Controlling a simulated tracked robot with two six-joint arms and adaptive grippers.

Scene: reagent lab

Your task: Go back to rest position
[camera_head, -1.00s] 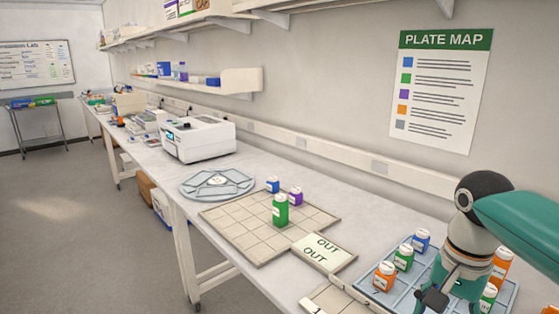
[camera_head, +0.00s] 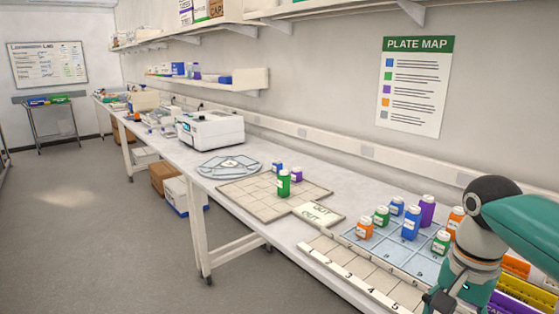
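My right arm comes in from the right edge. Its gripper (camera_head: 440,298) is at the bottom right, in front of the blue gridded tray (camera_head: 372,247). The fingers are small and partly cut off by the bottom edge, so I cannot tell whether they are open or shut. I see nothing clearly held. My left gripper is not in view.
Several orange, green, blue and purple bottles stand on the tray. A beige grid board (camera_head: 245,193) holds a green bottle (camera_head: 283,184), a small blue one (camera_head: 278,168) and a small purple one (camera_head: 296,174). The floor (camera_head: 90,220) at left is clear.

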